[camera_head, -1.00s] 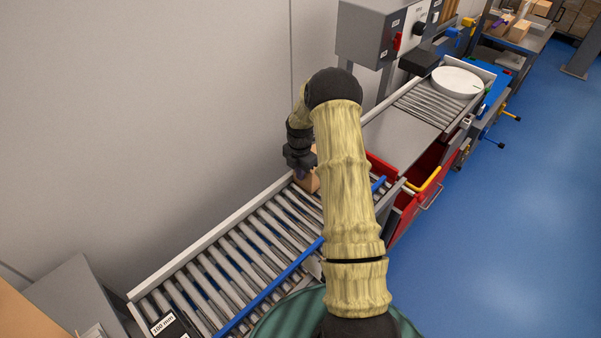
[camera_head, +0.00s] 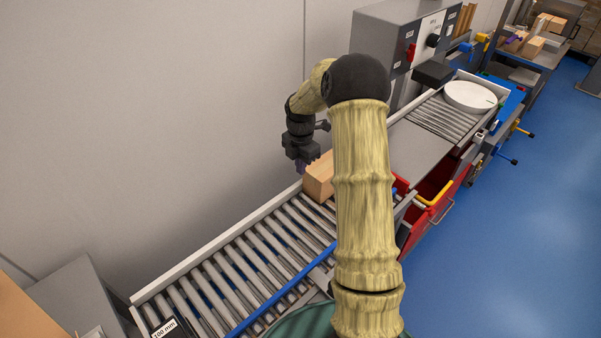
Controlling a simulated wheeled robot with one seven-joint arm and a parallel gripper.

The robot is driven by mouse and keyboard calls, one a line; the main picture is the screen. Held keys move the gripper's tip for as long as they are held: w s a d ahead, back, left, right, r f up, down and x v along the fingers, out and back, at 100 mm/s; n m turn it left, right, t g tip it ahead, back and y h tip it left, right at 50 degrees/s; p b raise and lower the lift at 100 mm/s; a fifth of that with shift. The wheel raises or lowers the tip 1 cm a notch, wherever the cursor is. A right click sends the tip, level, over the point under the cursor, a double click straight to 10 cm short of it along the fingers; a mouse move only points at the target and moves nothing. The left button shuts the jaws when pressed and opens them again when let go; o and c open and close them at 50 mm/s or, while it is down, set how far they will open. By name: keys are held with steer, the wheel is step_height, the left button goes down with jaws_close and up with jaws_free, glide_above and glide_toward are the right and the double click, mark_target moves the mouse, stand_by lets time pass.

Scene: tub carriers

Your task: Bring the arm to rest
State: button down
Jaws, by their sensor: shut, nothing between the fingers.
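My arm (camera_head: 362,185) rises from the bottom of the view, bends at a dark elbow and comes down toward the wall side of the roller conveyor. My gripper (camera_head: 301,168) hangs at the end of it, pointing down, shut and empty. It is above the far rail of the conveyor, to the left of a brown box (camera_head: 320,178). The box sits on the rollers, and its right side is hidden behind my arm. A small gap seems to lie between the gripper and the box.
The roller conveyor (camera_head: 232,274) has bare rollers in front, with a blue strip along it. Beyond are a red bin (camera_head: 432,191), a grey control box (camera_head: 415,45) and a white round disc (camera_head: 470,96). The blue floor (camera_head: 510,250) at right is clear.

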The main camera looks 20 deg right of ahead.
steer(key=shift+w+a, duration=0.1)
steer(key=s+a+r+m+t, duration=0.1)
steer(key=s+a+r+m, duration=0.2)
steer(key=s+m, duration=0.4)
steer(key=s+a+r+m, duration=0.3)
steer(key=s+a+m, duration=0.2)
steer(key=s+m, duration=0.2)
steer(key=s+a+r+m+t, duration=0.1)
steer(key=s+a+r+m, duration=0.2)
steer(key=s+m, duration=0.5)
steer(key=shift+s+a+r+t, duration=0.15)
steer(key=shift+s+a+t, duration=0.15)
steer(key=shift+s+a, duration=0.7)
steer(key=shift+s+d, duration=0.15)
steer(key=shift+d, duration=0.05)
